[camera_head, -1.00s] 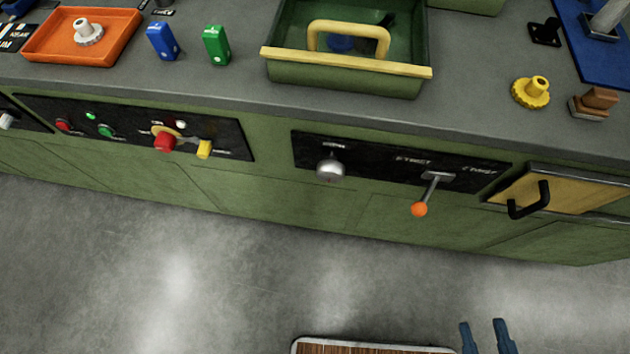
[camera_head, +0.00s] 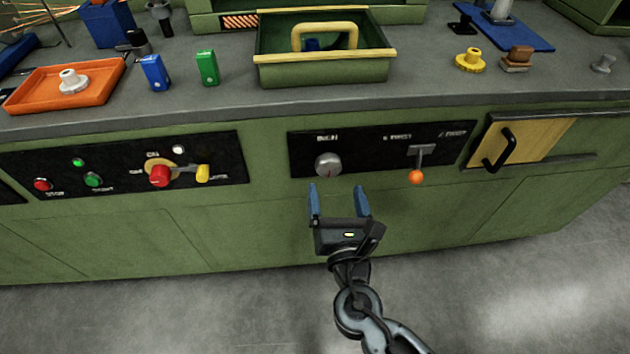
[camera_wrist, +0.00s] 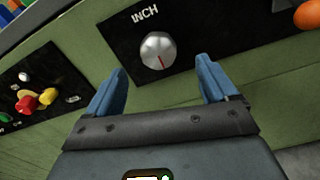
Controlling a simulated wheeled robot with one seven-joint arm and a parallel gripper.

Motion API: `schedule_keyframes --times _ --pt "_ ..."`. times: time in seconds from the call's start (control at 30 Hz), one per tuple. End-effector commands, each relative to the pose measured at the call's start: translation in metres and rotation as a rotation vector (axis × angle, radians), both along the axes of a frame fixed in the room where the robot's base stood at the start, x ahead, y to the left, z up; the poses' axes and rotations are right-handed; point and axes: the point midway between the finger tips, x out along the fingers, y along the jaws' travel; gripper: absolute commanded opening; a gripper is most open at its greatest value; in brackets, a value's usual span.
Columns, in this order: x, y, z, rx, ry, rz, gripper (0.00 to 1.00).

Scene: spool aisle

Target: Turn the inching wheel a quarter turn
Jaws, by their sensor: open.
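The inching wheel (camera_head: 328,165) is a small silver knob on a black panel on the green bench front, under the label INCH. It also shows in the wrist view (camera_wrist: 158,53), with a red line on its face pointing down and slightly right. My gripper (camera_head: 338,188) is open and empty, its two blue fingers apart. It is just below and in front of the wheel in the head view. In the wrist view the wheel appears beyond the fingertips, between them, and neither finger visibly touches it.
Right of the wheel is a lever with an orange ball (camera_head: 416,177), then a wooden door with a black handle (camera_head: 503,150). To the left is a panel with a red knob (camera_head: 160,175) and yellow switch (camera_head: 202,173). A green tray (camera_head: 325,70) stands above on the bench.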

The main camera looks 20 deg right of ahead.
Motion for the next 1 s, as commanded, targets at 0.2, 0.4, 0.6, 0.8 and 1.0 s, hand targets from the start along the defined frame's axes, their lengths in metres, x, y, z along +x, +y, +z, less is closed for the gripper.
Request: schedule_keyframes --times 0.2,0.4,0.6,0.8,1.0 --pt "0.022 -0.005 0.003 -0.018 -0.005 -0.003 0.86" --pt "0.052 -0.016 0.002 -0.016 -0.004 -0.004 0.86" --pt "0.071 -0.022 0.002 -0.016 -0.004 -0.003 0.86" --pt "0.076 -0.024 0.002 -0.014 -0.003 -0.001 0.86" --pt "0.076 -0.023 0.002 -0.015 -0.003 0.0 0.82"
